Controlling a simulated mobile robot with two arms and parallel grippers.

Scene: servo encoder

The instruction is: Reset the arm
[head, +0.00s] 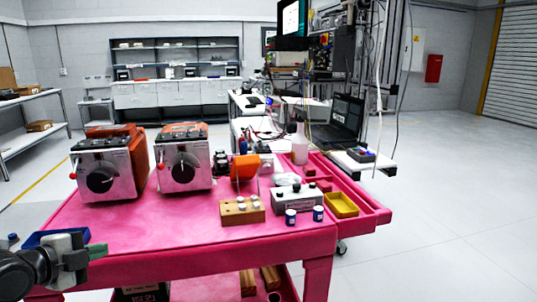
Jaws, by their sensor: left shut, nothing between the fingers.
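My left gripper (92,253) is at the lower left of the head view, at the near left corner of the pink cart. Its fingers are shut and empty. My right gripper is not in view. Two grey and orange servo units with black knobs stand on the pink cart (300,241): the left unit (108,170) and the right unit (184,160). The left gripper is in front of the left unit and apart from it.
A blue tray (57,236) sits partly behind the left gripper. A wooden block (242,211), a grey box (298,199), two small blue and white jars (291,217) and a yellow bin (341,205) are on the cart's right half. The cart's front middle is bare.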

